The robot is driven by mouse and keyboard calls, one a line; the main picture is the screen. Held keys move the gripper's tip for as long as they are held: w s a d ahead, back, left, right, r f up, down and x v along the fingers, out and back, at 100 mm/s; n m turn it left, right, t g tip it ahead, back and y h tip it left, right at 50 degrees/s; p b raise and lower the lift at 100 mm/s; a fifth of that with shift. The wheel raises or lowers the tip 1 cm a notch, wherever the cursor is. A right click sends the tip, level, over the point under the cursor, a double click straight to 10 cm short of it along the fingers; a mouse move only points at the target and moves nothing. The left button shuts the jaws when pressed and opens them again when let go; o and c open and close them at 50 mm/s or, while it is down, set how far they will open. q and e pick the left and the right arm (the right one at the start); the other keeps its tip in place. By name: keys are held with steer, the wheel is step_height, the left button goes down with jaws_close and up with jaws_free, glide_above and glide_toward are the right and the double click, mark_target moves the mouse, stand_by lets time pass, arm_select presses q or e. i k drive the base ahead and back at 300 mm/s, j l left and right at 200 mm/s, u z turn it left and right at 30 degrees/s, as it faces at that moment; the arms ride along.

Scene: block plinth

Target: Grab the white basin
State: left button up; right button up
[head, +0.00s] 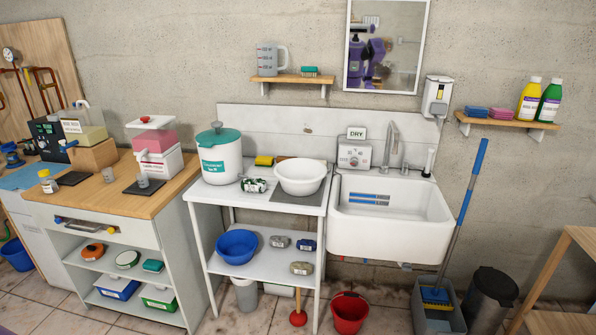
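The white basin (301,177) is a round, shallow bowl. It stands upright on the right side of the white table's top (205,195), partly on a dark grey mat (296,199), just left of the sink. It looks empty from here. Neither of my grippers shows in the head view, so their distance from the basin cannot be seen.
A white pot with a teal lid (218,155), a packaged item (254,185) and a yellow sponge (264,160) stand left of the basin. The sink (391,215) is on its right. A blue bowl (237,247) sits below. A red bucket (349,312) stands on the floor in front.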

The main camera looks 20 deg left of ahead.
mark_target(297, 177)
steer(key=i+j, duration=0.35)
steer(key=j, duration=0.15)
steer(key=i+j, duration=0.4)
steer(key=j+z, duration=0.05)
